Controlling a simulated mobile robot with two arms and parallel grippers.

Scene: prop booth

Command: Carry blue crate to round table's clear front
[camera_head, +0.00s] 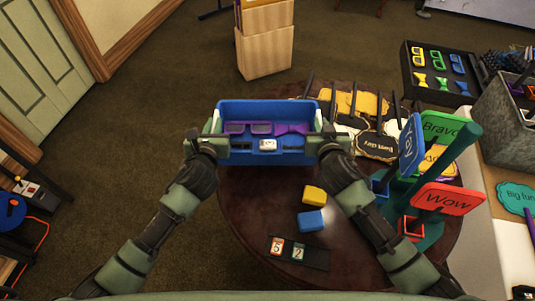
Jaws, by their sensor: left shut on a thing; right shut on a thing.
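The blue crate (266,110) is held between my two grippers at the far left part of the round table (262,206). It looks level, and I cannot tell whether it touches the tabletop. Dark sunglasses, purple items and a small white item lie in it. My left gripper (210,139) is shut on the crate's left end. My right gripper (324,139) is shut on its right end. The fingertips are partly hidden against the crate. The dark brown tabletop shows bare at its near left.
A yellow block (314,194), a blue block (311,221) and a black number strip (297,253) lie on the near part of the table. A green stand with word signs (450,199) is on the right. Black-handled signs (376,146) lie at the back right.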

